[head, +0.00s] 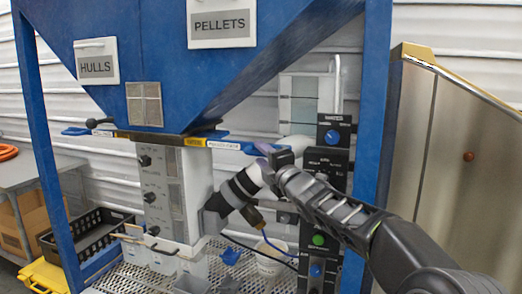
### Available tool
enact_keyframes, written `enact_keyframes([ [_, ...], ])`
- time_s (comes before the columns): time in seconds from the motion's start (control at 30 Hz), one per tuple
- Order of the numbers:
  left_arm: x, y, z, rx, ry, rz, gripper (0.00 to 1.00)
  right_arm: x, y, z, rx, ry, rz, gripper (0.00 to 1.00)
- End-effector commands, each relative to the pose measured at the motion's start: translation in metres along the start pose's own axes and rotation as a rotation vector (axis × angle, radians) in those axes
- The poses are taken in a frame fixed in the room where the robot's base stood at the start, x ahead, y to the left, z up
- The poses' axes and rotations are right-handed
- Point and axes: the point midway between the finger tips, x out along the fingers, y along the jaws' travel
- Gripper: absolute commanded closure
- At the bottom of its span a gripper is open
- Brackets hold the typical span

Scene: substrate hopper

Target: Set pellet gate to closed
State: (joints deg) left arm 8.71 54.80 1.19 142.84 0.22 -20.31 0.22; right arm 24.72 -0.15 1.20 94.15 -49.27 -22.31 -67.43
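The blue hopper (140,50) carries a HULLS plate (96,62) and a PELLETS plate (222,22). Under it, a blue lettered handle (223,145), apparently the pellet gate's, sticks out to the right beside a yellow label (195,142). I cannot read the gate's position with certainty. My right gripper (265,162) is just right of this handle, with its arm coming from the lower right. Its fingertips are small and partly hidden, so contact and finger opening are unclear. My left gripper is out of view.
Another blue handle (76,131) sticks out at the left. A dark control column (325,165) stands behind my arm. A blue post (372,110) is close at the right. A white bucket (272,258) stands below.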

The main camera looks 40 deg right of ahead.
Motion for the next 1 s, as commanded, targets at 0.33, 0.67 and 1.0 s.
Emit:
enact_keyframes([
  [0.33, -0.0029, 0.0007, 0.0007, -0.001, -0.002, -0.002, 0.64, 0.0101, -0.0006, 0.0, 0.0, 0.0, 0.0, 0.64],
  [0.67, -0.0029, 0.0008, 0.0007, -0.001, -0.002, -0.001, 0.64, 0.0099, -0.0006, 0.0, 0.0, 0.0, 0.0, 0.87],
  [1.0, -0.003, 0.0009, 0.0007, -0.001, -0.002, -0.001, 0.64, 0.0098, -0.0008, 0.0001, 0.0, 0.0, -0.001, 1.0],
])
